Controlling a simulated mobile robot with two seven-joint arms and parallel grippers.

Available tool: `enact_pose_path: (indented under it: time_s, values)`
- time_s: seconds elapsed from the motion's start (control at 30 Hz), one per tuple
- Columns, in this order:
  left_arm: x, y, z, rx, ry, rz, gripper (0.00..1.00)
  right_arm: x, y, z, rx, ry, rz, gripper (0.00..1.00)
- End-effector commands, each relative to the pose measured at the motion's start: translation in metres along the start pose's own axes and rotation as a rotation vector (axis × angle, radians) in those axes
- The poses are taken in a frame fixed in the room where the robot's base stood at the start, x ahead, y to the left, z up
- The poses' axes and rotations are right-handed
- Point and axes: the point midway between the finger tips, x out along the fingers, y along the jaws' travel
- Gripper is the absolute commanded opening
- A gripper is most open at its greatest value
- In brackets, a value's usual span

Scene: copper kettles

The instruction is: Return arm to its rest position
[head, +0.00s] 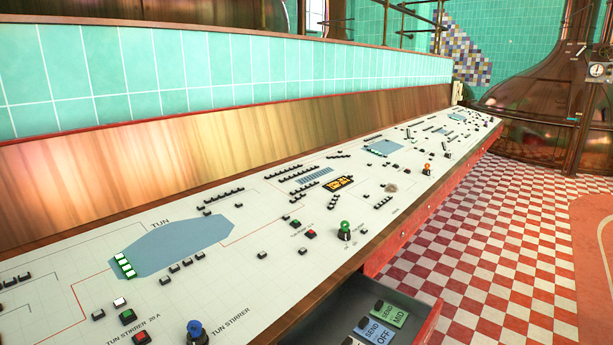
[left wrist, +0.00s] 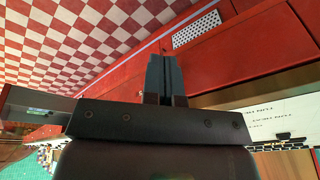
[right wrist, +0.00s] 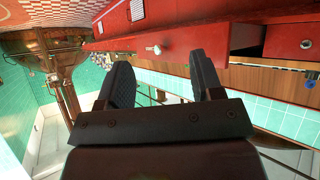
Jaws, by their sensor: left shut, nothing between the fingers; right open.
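Neither gripper shows in the head view. My left gripper (left wrist: 165,62) shows in the left wrist view with its two dark fingers together and nothing between them. Red panelling of the console front lies beyond its tips. My right gripper (right wrist: 165,75) shows in the right wrist view with its fingers wide apart and empty. The red console side and a small round knob (right wrist: 154,49) appear beyond its fingers; I cannot tell the exact distance. My arms themselves are not in the head view.
A long white control console (head: 190,285) with buttons and knobs runs from front left to back right. An open drawer (head: 428,322) holding label plates sticks out at its front. A copper kettle (head: 530,105) stands at the back right. The red-and-white checkered floor (head: 500,240) is clear.

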Motion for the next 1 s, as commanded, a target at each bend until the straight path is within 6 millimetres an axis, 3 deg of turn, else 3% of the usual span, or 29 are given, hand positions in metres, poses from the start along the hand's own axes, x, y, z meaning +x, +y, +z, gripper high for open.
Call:
enact_pose_path:
  time_s: [0.57,1.0]
  values:
    - [0.041,0.005,-0.026,0.005,0.208,0.013,0.00,0.001,0.002,0.009,-0.006,-0.014,0.000,0.60]
    - [0.091,0.011,-0.058,0.022,0.600,0.025,0.00,-0.001,-0.001,0.020,0.010,-0.027,0.004,0.60]
